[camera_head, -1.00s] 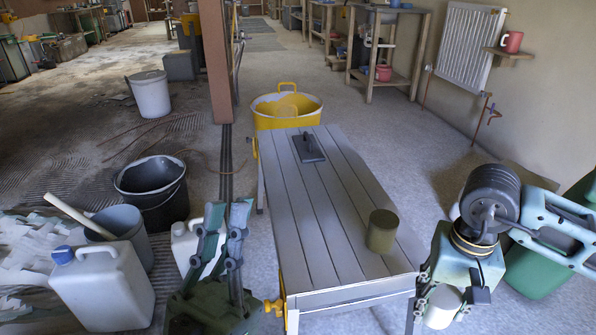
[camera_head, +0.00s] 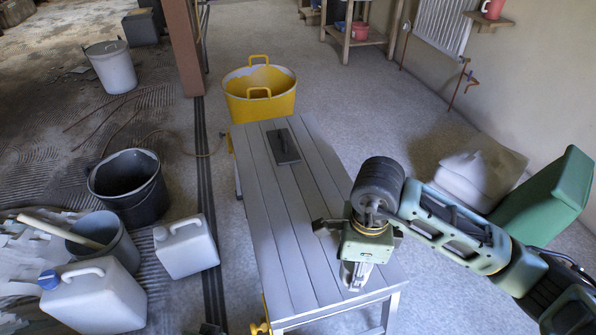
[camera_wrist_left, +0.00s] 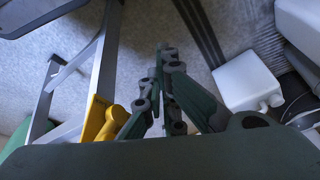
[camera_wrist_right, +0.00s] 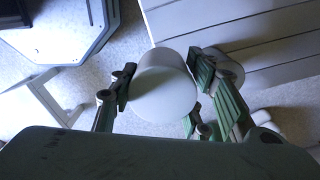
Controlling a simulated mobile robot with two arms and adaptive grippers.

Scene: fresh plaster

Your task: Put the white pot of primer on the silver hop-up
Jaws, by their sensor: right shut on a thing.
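The silver hop-up (camera_head: 268,215) is a long slatted platform in the middle of the head view. My right gripper (camera_head: 355,275) is over its near right part. In the right wrist view that gripper is shut on the white pot of primer (camera_wrist_right: 165,95), whose pale round top shows between the fingers. The pot is mostly hidden by the gripper in the head view, and I cannot tell whether it touches the boards. My left gripper (camera_wrist_left: 160,85) looks shut and empty in its wrist view, beside the hop-up's leg and yellow fitting.
A dark float (camera_head: 282,146) lies on the hop-up's far part. An olive tin (camera_wrist_right: 226,66) is partly behind a right finger. A yellow tub (camera_head: 260,95) stands at the far end. White jerrycans (camera_head: 187,247) and a black bucket (camera_head: 128,190) stand left.

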